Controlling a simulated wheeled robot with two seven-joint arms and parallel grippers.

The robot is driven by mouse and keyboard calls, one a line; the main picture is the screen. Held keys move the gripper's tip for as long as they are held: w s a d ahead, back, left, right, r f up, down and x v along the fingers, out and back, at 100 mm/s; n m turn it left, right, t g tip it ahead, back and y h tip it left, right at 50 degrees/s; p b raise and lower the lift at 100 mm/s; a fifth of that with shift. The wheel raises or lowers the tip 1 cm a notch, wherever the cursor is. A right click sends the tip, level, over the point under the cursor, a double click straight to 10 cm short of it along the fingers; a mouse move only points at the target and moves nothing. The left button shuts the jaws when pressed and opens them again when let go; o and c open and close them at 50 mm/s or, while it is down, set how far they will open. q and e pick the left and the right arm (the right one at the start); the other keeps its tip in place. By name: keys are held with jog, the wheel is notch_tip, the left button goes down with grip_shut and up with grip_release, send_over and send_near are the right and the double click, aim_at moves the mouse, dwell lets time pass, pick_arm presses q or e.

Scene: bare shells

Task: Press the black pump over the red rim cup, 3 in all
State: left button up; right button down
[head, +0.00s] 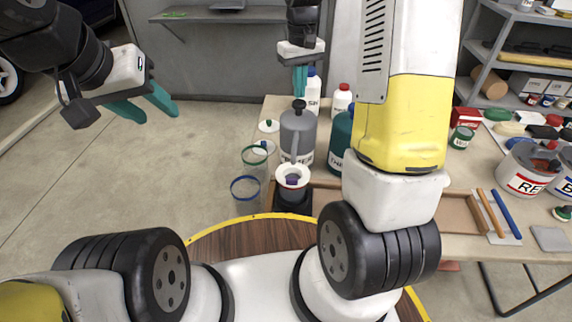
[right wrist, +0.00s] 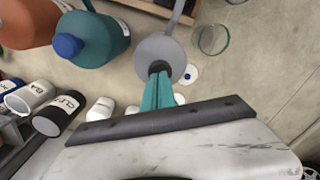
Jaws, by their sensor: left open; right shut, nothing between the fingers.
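A grey pump bottle (head: 298,135) with a black pump top (head: 298,104) stands near the table's left edge; its grey spout points toward me. My right gripper (head: 300,92) is shut and empty, fingertips just above the pump top; whether they touch it I cannot tell. My left gripper (head: 148,105) is open and empty, over the floor at the left. Clear cups with a green rim (head: 254,157) and a blue rim (head: 245,187) stand left of the bottle. I make out no red rim.
A teal bottle (head: 341,135) and white bottles (head: 341,98) stand close right of and behind the pump bottle. A small white lid (head: 268,126) lies left. Cans and shelves are further right.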

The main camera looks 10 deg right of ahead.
dwell(0.5)
notch_tip(320, 180, up, 6)
dwell(0.5)
dwell(0.4)
jog(key=s+a+r+m+t+y, duration=0.1)
jog(key=s+r+t, duration=0.2)
jog(key=s, duration=0.9)
jog(key=s+a+r+m+t+y, duration=0.1)
jog(key=s+r+t, duration=0.2)
jog(key=s, duration=0.9)
jog(key=shift+s+r, duration=0.15)
jog(key=shift+r, duration=0.15)
